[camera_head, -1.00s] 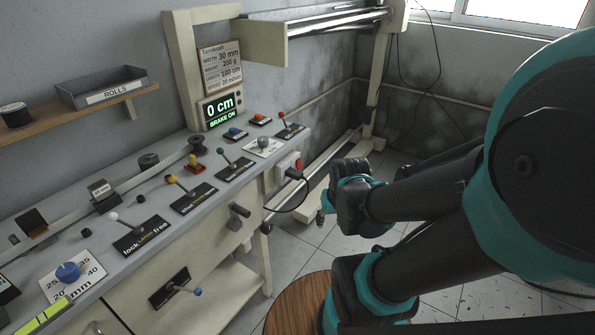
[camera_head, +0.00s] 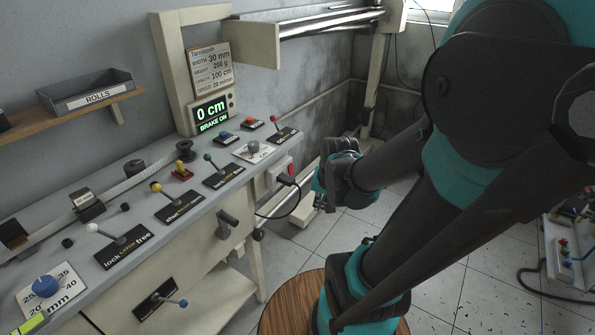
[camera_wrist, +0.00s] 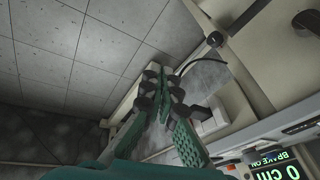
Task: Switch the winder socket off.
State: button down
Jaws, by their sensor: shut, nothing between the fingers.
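The winder socket (camera_head: 276,184) is a pale box on the right end face of the bench. It has a red switch (camera_head: 291,169) and a black plug (camera_head: 287,180) with a black cable looping down. My gripper (camera_head: 324,206) is shut and empty, just right of the socket in the head view, with a gap between them in the picture. In the wrist view my fingers (camera_wrist: 163,82) are together, beside the white socket (camera_wrist: 212,120) and the black plug (camera_wrist: 192,112). The red switch cannot be made out there; I cannot tell whether it is on or off.
The bench top carries several levers and a display (camera_head: 212,113) reading "0 cm BRAKE ON". A dark crank handle (camera_head: 228,222) sticks out of the bench front. A round wooden stool top (camera_head: 288,306) is below my arm.

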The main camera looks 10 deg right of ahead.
aim_at(291, 169)
jog(key=w+d+r+m+y, duration=0.1)
jog(key=w+d+r+m, duration=0.1)
jog(key=w+m, duration=0.8)
jog(key=w+d+r+m+y, duration=0.2)
jog(key=w+r+m, duration=0.1)
jog(key=w+m, duration=0.6)
jog(key=m, duration=0.3)
jog(key=shift+w+d, duration=0.2)
jog(key=shift+w, duration=0.15)
jog(key=shift+f, duration=0.1)
jog(key=w+a+r+x, duration=0.1)
jog(key=x, duration=1.2)
jog(key=shift+w+a, duration=0.15)
jog(key=shift+a, duration=0.25)
jog(key=shift+r, duration=0.1)
